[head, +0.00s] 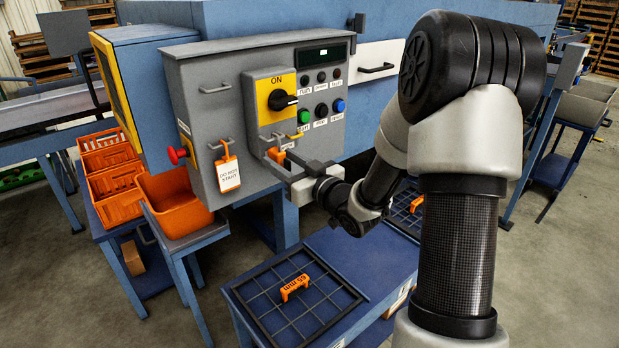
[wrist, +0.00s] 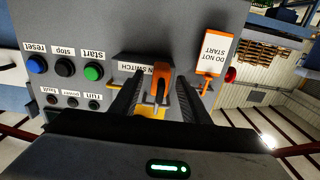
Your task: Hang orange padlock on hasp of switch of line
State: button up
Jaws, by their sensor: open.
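The yellow switch plate (head: 263,92) on the grey control panel has a black knob and an ON label. Its hasp (head: 268,137) is at the plate's lower edge. The orange padlock (head: 275,155) is at the hasp, partly hidden by my gripper (head: 290,168). In the upside-down wrist view, the padlock (wrist: 161,78) stands between the two dark fingers of my gripper (wrist: 157,75), which are apart with gaps beside it. Whether its shackle passes through the hasp is hidden.
An orange DO NOT START tag (head: 228,172) hangs left of the switch, near a red button (head: 177,155). Push buttons (head: 322,110) sit to the right. Orange bins (head: 178,205) stand left.

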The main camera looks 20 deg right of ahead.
jog(key=v, duration=1.5)
